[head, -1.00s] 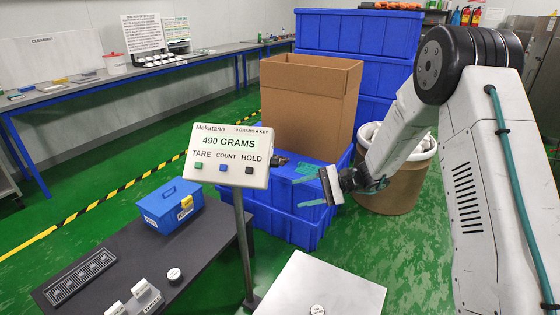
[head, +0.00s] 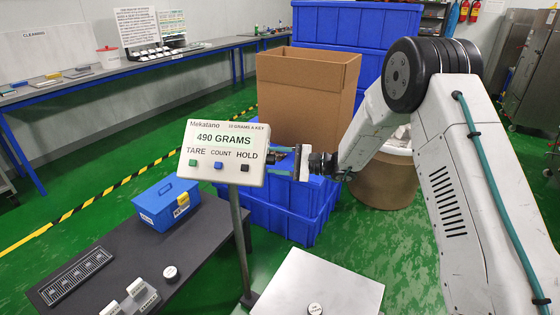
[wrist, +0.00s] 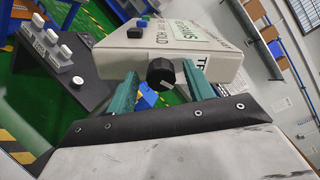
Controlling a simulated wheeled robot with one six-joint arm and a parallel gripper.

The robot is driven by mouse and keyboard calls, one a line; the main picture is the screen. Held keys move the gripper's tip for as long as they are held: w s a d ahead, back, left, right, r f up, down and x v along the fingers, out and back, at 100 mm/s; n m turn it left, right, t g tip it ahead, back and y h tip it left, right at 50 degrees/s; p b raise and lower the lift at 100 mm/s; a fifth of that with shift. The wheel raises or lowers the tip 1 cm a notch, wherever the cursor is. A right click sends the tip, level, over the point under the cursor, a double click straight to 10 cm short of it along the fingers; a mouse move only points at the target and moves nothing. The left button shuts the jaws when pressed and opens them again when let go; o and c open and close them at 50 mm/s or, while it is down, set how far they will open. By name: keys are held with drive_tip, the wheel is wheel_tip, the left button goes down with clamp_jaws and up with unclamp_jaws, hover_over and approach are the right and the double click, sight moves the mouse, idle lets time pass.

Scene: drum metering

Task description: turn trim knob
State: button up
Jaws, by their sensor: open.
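The trim knob (wrist: 160,72) is black and faceted with a pale mark, and sticks out from the side of the white scale display (wrist: 128,50). In the head view the display (head: 224,153) reads 490 GRAMS, with TARE, COUNT and HOLD buttons below. My gripper (wrist: 158,76) is open, with its teal fingers on either side of the knob. I cannot tell whether either finger touches it. In the head view my gripper (head: 279,161) is close against the display's right side, and the knob is mostly hidden there.
The display stands on a grey post (head: 241,245). A dark table (head: 120,245) with a blue toolbox (head: 166,204) is left of it. A metal scale plate (head: 325,285) is in front. Blue bins (head: 305,213) and a cardboard box (head: 300,90) stand close behind my gripper.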

drive_tip(key=c, duration=1)
drive_tip(key=shift+o, duration=0.2)
drive_tip(key=shift+d, duration=0.45)
drive_tip(key=shift+a, duration=0.35)
drive_tip(key=shift+a+m, duration=0.2)
drive_tip(key=shift+m, duration=0.1)
drive_tip(key=shift+s+f+m, duration=0.1)
drive_tip(key=shift+m, duration=2.3)
drive_tip(key=shift+s+f+m, duration=0.1)
drive_tip(key=shift+f+m, duration=0.05)
drive_tip(key=shift+m, duration=0.15)
